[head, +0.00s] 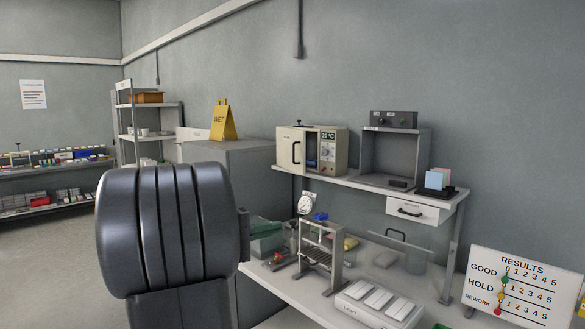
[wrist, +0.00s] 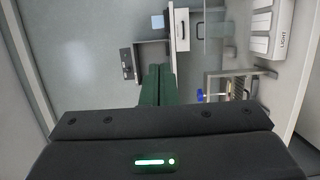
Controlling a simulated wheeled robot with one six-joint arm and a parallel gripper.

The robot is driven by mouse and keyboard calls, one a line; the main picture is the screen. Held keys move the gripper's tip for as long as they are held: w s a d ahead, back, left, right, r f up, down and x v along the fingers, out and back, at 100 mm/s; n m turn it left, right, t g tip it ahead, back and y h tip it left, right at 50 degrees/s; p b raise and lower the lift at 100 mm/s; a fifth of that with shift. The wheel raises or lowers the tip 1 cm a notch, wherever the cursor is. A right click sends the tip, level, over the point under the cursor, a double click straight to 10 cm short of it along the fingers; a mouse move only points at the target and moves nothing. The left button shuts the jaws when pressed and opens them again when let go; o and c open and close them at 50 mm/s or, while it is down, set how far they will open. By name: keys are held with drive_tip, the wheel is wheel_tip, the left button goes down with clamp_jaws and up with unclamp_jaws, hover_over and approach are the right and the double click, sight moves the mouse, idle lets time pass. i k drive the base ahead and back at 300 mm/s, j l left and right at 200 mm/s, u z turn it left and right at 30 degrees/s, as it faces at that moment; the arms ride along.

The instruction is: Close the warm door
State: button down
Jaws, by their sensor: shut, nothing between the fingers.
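The warm cabinet (head: 340,165) is a beige box with a small temperature display, standing on the raised shelf at the back in the head view. Its pale door (head: 286,148) has a dark upright handle and stands swung out at the left, with a dark opening showing beside it. How far it is open is hard to tell. My gripper (wrist: 158,72) shows in the wrist view as two dark green fingers pressed together, empty. It is in front of the open grey box and drawer there. The warm cabinet is not clearly seen in the wrist view, and the fingers are not seen in the head view.
Right of the cabinet stands an open grey box (head: 394,155) with a control unit (head: 393,119) on top. A drawer (head: 412,210) hangs below the shelf. A metal rack (head: 318,248) and light panel (head: 377,302) occupy the bench.

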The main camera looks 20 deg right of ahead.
sight(291, 143)
drive_tip(key=i+l, duration=0.15)
drive_tip(key=i, duration=0.55)
drive_tip(key=i+l, duration=0.2)
drive_tip(key=i, duration=0.55)
drive_tip(key=i+l, duration=0.15)
drive_tip(key=i, duration=0.55)
drive_tip(key=z, duration=0.05)
